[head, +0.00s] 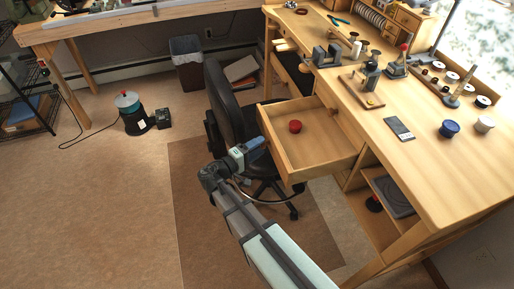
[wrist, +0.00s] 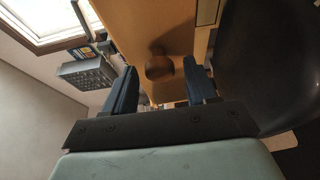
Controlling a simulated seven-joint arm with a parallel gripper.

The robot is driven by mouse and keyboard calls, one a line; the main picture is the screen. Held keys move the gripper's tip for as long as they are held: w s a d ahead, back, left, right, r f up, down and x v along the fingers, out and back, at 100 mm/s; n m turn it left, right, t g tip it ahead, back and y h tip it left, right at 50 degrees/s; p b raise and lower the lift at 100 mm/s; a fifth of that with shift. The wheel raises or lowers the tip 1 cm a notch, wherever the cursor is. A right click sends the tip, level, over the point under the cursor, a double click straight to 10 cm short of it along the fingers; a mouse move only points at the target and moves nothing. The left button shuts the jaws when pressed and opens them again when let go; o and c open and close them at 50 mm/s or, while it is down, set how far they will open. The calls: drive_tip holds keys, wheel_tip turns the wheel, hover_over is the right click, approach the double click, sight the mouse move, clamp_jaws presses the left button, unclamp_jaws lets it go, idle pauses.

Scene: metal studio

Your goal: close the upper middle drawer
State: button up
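The wooden drawer (head: 322,153) of the workbench is pulled out towards the chair, with a small red round object (head: 295,126) inside. My gripper (head: 257,143) is at the outer side of the drawer's front panel in the head view. In the wrist view my gripper (wrist: 162,88) has its two dark blue fingers apart. A round wooden knob (wrist: 160,67) on the wooden panel shows in the gap between them. I cannot tell whether either finger touches it. The knob is hidden in the head view.
A black office chair (head: 232,97) stands close to the left of the drawer and my gripper; its dark back (wrist: 268,60) fills the wrist view's right side. The workbench top (head: 420,160) carries tools and spools. A black bin (head: 188,70) stands behind. The floor at left is largely clear.

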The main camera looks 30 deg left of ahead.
sight(295, 157)
clamp_jaws()
idle(0.3)
drive_tip(key=shift+d, duration=0.1)
drive_tip(key=w+d, duration=1.8)
drive_tip(key=shift+w, duration=0.1)
drive_tip(key=shift+c, duration=0.9)
unclamp_jaws()
drive_tip(key=shift+w+d, duration=0.1)
drive_tip(key=o, duration=0.3)
drive_tip(key=v, duration=1.4)
